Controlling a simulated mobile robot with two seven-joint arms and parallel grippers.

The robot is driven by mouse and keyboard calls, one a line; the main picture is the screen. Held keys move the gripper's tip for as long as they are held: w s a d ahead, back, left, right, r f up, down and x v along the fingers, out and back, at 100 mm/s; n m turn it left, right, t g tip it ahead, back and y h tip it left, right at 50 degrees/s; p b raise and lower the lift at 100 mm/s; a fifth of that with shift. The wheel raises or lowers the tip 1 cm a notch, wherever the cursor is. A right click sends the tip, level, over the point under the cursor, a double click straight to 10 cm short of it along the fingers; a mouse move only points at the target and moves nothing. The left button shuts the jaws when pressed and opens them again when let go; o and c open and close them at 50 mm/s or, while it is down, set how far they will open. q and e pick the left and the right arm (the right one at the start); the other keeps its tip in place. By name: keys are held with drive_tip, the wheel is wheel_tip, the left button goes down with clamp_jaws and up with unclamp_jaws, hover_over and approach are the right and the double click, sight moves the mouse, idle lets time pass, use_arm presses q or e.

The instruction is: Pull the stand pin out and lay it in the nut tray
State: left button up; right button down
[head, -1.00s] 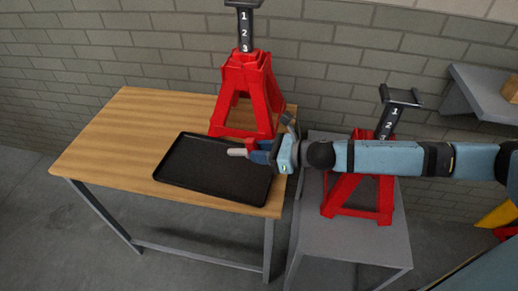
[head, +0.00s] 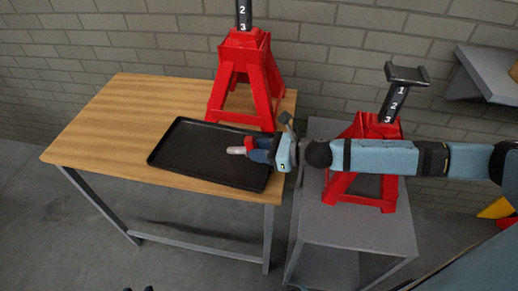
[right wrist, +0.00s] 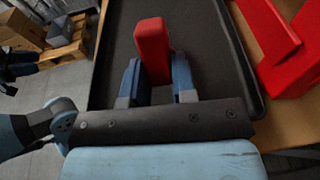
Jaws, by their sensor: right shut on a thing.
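My right gripper (head: 258,150) is shut on the stand pin (head: 236,150), which has a red part and a pale end pointing left. It is over the right half of the black nut tray (head: 185,150) on the wooden table; I cannot tell its exact height. In the right wrist view, the pin's red part (right wrist: 152,45) stands out between the two blue fingers (right wrist: 157,82), with the tray floor (right wrist: 205,45) behind. Two small dark tips (head: 138,289) at the bottom edge of the head view may be my left gripper; their state is unclear.
A red jack stand (head: 247,75) stands behind the tray on the wooden table (head: 90,135). Another red stand (head: 367,160) is on the grey cart (head: 345,228) to the right, beneath my right arm. A grey shelf (head: 490,75) is on the wall. The table's left side is clear.

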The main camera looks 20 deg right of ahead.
drive_tip(key=c, duration=0.8)
unclamp_jaws()
drive_tip(key=shift+c, duration=0.2)
drive_tip(key=shift+s, duration=0.1)
use_arm(q)
drive_tip(key=shift+w+d+b, duration=0.1)
drive_tip(key=shift+d+b, duration=0.05)
drive_tip(key=shift+b, duration=0.55)
use_arm(e)
drive_tip(key=v, duration=1.3)
drive_tip(key=shift+s+d, duration=0.15)
drive_tip(key=shift+d, duration=0.15)
use_arm(q)
drive_tip(key=shift+f, duration=0.15)
use_arm(e)
drive_tip(key=shift+r, duration=0.1)
